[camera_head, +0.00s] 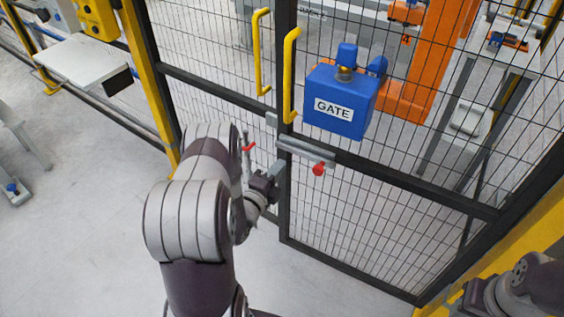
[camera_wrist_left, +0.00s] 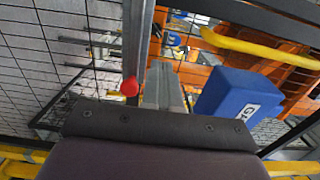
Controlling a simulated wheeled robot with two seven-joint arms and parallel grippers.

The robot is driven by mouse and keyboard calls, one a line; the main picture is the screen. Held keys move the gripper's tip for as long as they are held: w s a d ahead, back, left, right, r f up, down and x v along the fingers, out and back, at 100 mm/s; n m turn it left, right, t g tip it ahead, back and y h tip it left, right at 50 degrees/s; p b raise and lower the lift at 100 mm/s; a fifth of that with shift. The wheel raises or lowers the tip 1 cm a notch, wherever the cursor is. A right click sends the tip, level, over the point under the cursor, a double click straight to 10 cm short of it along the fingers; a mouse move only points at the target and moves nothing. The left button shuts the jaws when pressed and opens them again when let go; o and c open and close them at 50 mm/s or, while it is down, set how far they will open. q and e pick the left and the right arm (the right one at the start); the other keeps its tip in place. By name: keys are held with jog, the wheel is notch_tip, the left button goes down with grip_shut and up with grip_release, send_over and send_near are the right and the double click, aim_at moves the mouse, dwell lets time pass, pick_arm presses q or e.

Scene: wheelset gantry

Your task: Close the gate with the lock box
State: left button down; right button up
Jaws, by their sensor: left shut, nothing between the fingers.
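The gate is a dark-framed mesh panel (camera_head: 375,176) with a yellow handle (camera_head: 290,75). The blue lock box (camera_head: 358,121), labelled GATE, is at the panel's upper part; it also shows in the wrist view (camera_wrist_left: 222,92). A grey latch bar (camera_head: 305,150) with a red knob (camera_head: 318,169) sits below the box. The knob also shows in the wrist view (camera_wrist_left: 129,88). My left gripper (camera_head: 279,174) is shut and empty beside the gate's edge post, just below the bar; contact is unclear. My right gripper (camera_head: 458,302) is low at the right, its fingers unclear.
A neighbouring mesh panel (camera_head: 215,125) with its own yellow handle (camera_head: 262,50) and a red-ended lever (camera_head: 247,148) stands left of the gate. Orange machinery (camera_head: 435,60) is behind the mesh. A yellow beam (camera_head: 500,255) stands at the right.

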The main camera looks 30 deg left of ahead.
aim_at(303, 137)
pick_arm(q)
jog(key=w, duration=1.1)
jog(key=shift+w+a, duration=0.1)
jog(key=shift+w, duration=0.15)
jog(key=shift+f, duration=0.1)
